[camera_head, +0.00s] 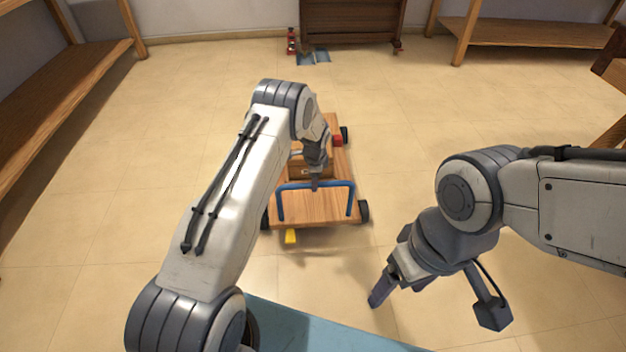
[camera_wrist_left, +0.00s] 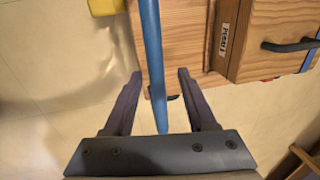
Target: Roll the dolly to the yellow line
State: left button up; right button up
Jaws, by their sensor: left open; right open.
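The wooden dolly (camera_head: 318,209) stands on the tiled floor in the middle of the head view, on black wheels. Its blue handle (camera_head: 350,200) is at the near end. My left gripper (camera_head: 315,184) is over the handle. In the left wrist view, the blue bar (camera_wrist_left: 151,60) runs between the open fingers of my left gripper (camera_wrist_left: 158,85), with no clear contact. My right gripper (camera_head: 378,298) is open, right of and nearer than the dolly, clear of it. I cannot make out a yellow line on the floor; my left arm hides part of it.
A wooden box (camera_wrist_left: 270,35) with a dark handle and a red thing (camera_head: 338,141) are on the dolly. A small yellow block (camera_head: 291,237) is by its near edge. A blue surface (camera_head: 320,330) is closest.

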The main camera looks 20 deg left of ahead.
pick_arm(q)
notch_tip(320, 180, up, 9)
jog(key=s+p, duration=0.1)
jog(key=p, duration=0.2)
jog(key=shift+s+d, duration=0.3)
jog(key=shift+r, duration=0.1)
jog(key=s+d+r+n+h, duration=0.1)
jog(key=s+d+r+n, duration=0.2)
jog(key=s+d+r, duration=1.3)
jog(key=s+r+n+g, duration=0.15)
jog(key=s+r, duration=0.25)
jog(key=s, duration=0.9)
jog(key=s+r+n+g, duration=0.15)
jog(key=s+r, duration=0.35)
jog(key=s, duration=0.8)
notch_tip(320, 180, up, 32)
jog(key=t+p, duration=0.1)
jog(key=p, duration=3.1)
jog(key=shift+w+h, duration=0.35)
jog(key=shift+h, duration=0.05)
